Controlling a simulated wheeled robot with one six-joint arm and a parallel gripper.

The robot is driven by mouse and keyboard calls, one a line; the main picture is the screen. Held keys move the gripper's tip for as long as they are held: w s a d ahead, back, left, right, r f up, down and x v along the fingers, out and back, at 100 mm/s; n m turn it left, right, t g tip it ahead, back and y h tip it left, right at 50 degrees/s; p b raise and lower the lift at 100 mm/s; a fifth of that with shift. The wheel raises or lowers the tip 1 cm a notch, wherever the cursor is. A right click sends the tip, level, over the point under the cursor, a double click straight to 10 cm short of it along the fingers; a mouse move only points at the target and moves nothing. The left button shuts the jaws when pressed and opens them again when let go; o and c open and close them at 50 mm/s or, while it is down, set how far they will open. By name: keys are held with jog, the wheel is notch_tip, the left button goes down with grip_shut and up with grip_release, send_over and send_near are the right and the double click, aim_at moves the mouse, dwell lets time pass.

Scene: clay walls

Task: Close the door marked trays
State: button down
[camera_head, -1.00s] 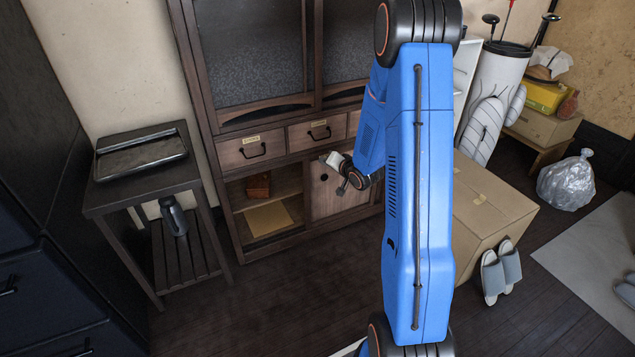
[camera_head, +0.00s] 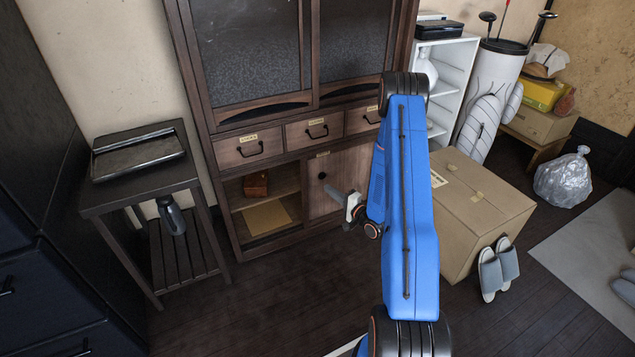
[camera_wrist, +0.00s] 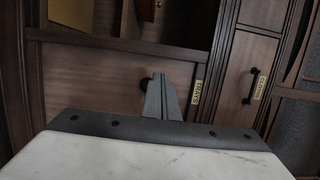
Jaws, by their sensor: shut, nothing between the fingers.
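The wooden door panel (camera_head: 340,172) covers the right part of the cabinet's lower section; the left part stands open. A small tag (camera_head: 322,154) is at its top edge, and in the wrist view the tag (camera_wrist: 197,85) reads TRAYS. A dark round pull (camera_head: 322,176) is on the panel's left side; it also shows in the wrist view (camera_wrist: 144,85), partly behind my fingers.
The open compartment holds a small brown box (camera_head: 256,184) and a flat tan sheet (camera_head: 267,217). Drawers (camera_head: 250,148) sit above. A side table (camera_head: 140,185) stands left, a cardboard box (camera_head: 475,215) right. The dark floor (camera_head: 250,310) in front is clear.

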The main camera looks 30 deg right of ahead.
aim_at(309, 175)
jog(key=x, duration=1)
